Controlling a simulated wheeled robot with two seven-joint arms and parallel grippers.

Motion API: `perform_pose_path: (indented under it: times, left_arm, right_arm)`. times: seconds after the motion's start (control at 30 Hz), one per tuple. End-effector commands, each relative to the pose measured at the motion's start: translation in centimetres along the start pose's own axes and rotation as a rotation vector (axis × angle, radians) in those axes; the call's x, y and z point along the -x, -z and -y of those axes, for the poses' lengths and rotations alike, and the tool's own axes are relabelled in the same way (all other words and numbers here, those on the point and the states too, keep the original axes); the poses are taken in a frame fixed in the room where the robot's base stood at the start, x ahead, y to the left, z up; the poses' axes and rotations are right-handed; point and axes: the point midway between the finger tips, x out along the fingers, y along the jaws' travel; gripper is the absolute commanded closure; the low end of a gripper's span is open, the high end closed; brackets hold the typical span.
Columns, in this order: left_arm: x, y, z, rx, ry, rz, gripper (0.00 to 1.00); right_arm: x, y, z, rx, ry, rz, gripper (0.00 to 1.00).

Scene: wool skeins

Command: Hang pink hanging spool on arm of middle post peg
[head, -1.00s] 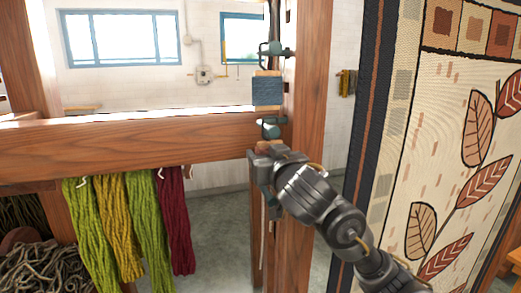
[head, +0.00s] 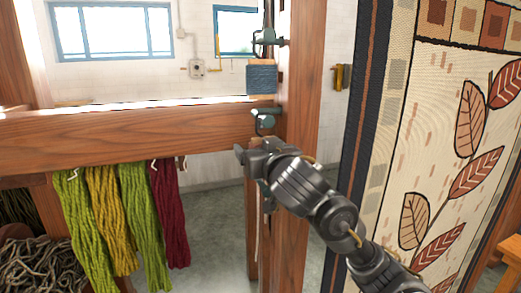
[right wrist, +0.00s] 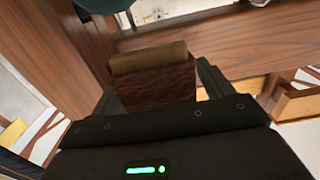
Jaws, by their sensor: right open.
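A dark reddish-brown spool with a wooden end (right wrist: 150,85) shows between my fingers in the right wrist view; I take it for the pink spool, though its colour looks dark there. My left gripper is not in view.
A blue-grey spool (head: 262,79) hangs from the upper peg (head: 268,40). A thick wooden beam (head: 120,140) meets the post from the left, with green, yellow and dark red skeins (head: 130,225) below it. A patterned tapestry (head: 440,140) stands close on the right.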

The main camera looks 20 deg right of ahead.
Motion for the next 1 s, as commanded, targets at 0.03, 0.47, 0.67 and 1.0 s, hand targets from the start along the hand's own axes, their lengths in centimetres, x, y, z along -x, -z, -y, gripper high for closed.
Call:
perform_pose_path:
  times: [0.03,0.47,0.67,1.0]
  left_arm:
    - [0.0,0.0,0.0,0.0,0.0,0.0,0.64]
    - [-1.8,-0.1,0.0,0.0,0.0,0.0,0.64]
    - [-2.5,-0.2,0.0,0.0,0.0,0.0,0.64]
    - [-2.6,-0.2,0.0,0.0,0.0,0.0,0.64]
  right_arm:
    - [0.1,0.0,0.0,0.0,0.001,0.0,0.2]
    - [7.0,-0.2,0.1,-0.003,0.004,-0.005,0.2]
    - [9.9,-0.1,0.1,-0.002,0.003,-0.003,0.2]
    - [10.8,0.0,0.0,0.0,0.0,0.0,0.2]
